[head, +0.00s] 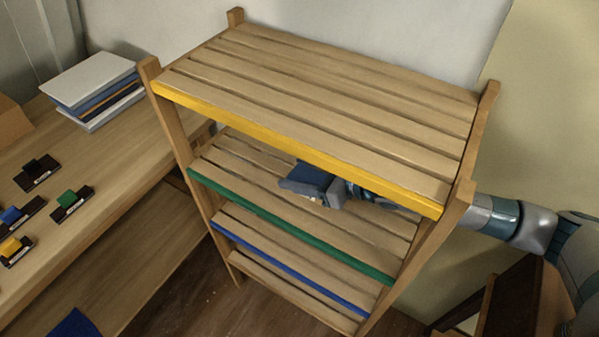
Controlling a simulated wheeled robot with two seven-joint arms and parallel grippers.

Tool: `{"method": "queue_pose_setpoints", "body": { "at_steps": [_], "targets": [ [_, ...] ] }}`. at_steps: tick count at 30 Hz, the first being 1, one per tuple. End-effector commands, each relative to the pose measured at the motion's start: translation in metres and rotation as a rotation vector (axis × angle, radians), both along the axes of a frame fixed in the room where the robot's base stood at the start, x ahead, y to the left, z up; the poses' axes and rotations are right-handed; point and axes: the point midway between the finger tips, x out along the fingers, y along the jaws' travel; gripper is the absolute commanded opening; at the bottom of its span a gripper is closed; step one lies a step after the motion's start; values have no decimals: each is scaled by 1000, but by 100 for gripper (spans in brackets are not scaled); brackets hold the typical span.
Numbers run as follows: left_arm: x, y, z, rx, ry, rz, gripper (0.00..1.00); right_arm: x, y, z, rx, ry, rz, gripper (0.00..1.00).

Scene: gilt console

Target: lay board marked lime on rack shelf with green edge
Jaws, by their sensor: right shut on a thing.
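The wooden slatted rack (178,115) stands in the middle, and its shelf with the green edge (290,227) lies below the yellow-edged top shelf. My right arm comes in from the right, behind the rack's right posts. My right gripper (322,190) is in the gap between the top shelf and the green-edged shelf. It is shut on a small dark blue-grey board (304,178), which is tilted and partly hidden by the top shelf. No lime marking can be read on it. I cannot tell whether it touches the slats. My left gripper is out of view.
The yellow-edged top shelf (320,80) is bare and overhangs the gap. A blue-edged shelf (290,267) lies below the green one. On the wooden console (110,165) at left are a stack of boards or books (95,90) and several small dark stands with coloured blocks (72,200).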

Motion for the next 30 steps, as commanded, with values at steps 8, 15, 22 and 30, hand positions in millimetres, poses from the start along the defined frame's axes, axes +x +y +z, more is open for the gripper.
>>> {"method": "queue_pose_setpoints", "body": {
  "at_steps": [8,15,22,30],
  "targets": [
    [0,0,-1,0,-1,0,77,0,0,-1,0,0,0,77],
    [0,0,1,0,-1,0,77,0,0,2,0,0,0,77],
    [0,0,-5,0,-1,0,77,-8,-12,6,-1,-1,-1,77],
    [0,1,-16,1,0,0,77,-29,-42,20,-3,-2,-1,77]
  ]
}}
